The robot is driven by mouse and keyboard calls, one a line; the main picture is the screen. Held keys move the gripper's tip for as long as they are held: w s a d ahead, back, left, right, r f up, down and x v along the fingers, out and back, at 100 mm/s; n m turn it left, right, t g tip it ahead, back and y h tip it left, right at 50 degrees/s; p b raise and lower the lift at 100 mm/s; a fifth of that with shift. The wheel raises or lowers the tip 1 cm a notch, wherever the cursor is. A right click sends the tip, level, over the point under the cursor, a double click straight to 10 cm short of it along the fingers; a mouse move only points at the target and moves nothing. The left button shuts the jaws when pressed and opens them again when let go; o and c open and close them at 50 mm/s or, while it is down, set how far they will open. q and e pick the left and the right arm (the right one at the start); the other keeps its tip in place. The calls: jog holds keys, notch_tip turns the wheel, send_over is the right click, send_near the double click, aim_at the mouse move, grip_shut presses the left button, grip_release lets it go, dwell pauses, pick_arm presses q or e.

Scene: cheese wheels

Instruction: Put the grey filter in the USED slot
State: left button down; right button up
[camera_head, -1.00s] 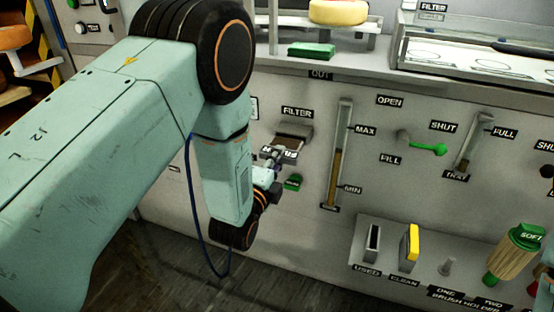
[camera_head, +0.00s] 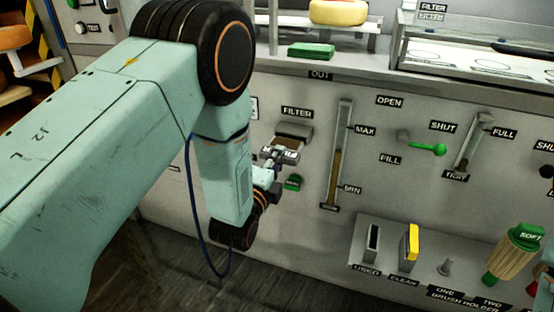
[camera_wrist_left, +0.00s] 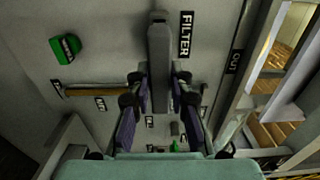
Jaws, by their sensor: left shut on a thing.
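The grey filter (camera_wrist_left: 159,50) shows as an upright grey bar between my left gripper's fingers in the left wrist view, beside the FILTER label. My left gripper (camera_wrist_left: 160,88) is shut on it. In the head view my left gripper (camera_head: 272,172) is just below the filter housing (camera_head: 293,134) on the panel, partly hidden by my own wrist. I cannot tell how far the filter sits in the housing. The USED slot (camera_head: 372,241) is a dark, empty-looking opening on the lower ledge. My right gripper is not in view.
A yellow-edged filter (camera_head: 411,246) stands in the CLEAN slot, right of USED. A green-topped brush (camera_head: 518,250) stands farther right. A level gauge (camera_head: 339,155) and a green-tipped lever (camera_head: 428,148) stick out from the panel. A green button (camera_head: 293,183) is close to my left gripper.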

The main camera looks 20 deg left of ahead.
aim_at(286, 142)
pick_arm(q)
jog(key=shift+w+d+b, duration=0.1)
jog(key=shift+w+b, duration=0.9)
jog(key=shift+w, duration=2.25)
jog(key=c, duration=1.1)
grip_release()
jog(key=shift+c, duration=0.2)
jog(key=s, duration=1.2)
jog(key=shift+a, duration=0.2)
